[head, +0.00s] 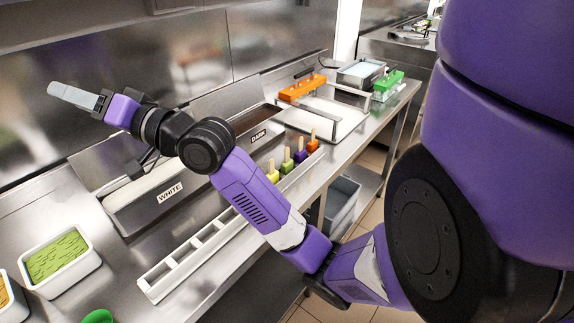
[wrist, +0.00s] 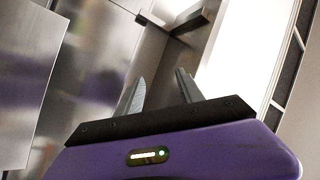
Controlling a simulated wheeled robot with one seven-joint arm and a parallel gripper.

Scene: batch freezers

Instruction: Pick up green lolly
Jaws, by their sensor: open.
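My gripper (head: 75,96) is far up and left of the rack, raised above the counter and pointing left. In the wrist view my gripper (wrist: 160,90) shows two fingers apart with nothing between them. The lollies are not identifiable in the wrist view.
Bins labelled WHITE (head: 170,193) and DARK (head: 259,135) stand behind the rack. A white tub of green bits (head: 60,260) is at the lower left.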

